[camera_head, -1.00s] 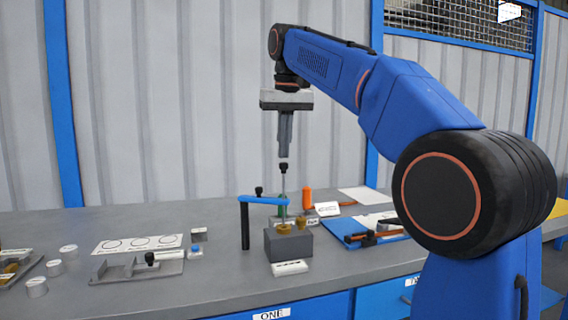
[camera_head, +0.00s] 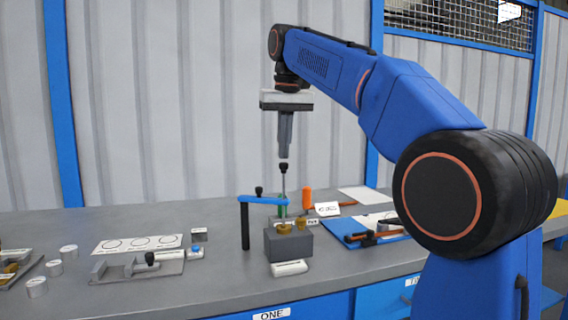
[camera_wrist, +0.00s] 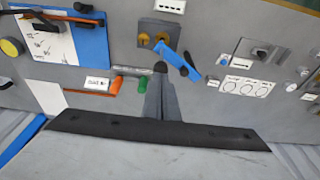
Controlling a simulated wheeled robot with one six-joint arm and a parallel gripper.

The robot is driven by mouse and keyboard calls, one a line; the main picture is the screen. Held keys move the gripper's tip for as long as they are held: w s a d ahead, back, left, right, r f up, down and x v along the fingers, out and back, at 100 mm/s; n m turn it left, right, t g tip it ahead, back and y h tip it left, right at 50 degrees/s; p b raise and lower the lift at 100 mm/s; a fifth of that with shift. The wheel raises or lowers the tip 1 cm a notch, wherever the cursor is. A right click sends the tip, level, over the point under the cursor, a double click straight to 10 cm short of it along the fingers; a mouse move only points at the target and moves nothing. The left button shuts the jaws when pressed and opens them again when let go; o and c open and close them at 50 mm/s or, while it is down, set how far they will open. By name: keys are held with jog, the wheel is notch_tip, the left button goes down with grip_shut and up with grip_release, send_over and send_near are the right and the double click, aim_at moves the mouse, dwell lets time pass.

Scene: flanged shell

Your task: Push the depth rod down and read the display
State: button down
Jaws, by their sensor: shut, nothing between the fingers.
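The depth rod (camera_head: 284,182) is a thin upright rod with a black knob on top. It stands by the blue arm (camera_head: 262,200) of a dark post, above a grey block (camera_head: 288,244) with brass-coloured parts on top. My gripper (camera_head: 285,157) is shut and empty, pointing straight down, with its tips just above the knob; a small gap seems to show. In the wrist view the knob (camera_wrist: 160,67) lies right at the tips of my gripper (camera_wrist: 161,78). A small white panel (camera_head: 289,268) sits in front of the block; I cannot tell if it is the display, and its marks are unreadable.
A grey fixture (camera_head: 136,268), a white sheet with circles (camera_head: 138,244) and small cylinders lie to the left. A white card (camera_head: 326,209), an orange-handled tool (camera_head: 307,199) and a blue mat (camera_head: 366,236) with tools lie to the right. The bench front is mostly clear.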

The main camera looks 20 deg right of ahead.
aim_at(284, 163)
jog(key=shift+f, duration=2.7)
jog(key=shift+r, duration=0.2)
dwell(0.5)
jog(key=shift+r, duration=0.8)
jog(key=shift+s, duration=0.1)
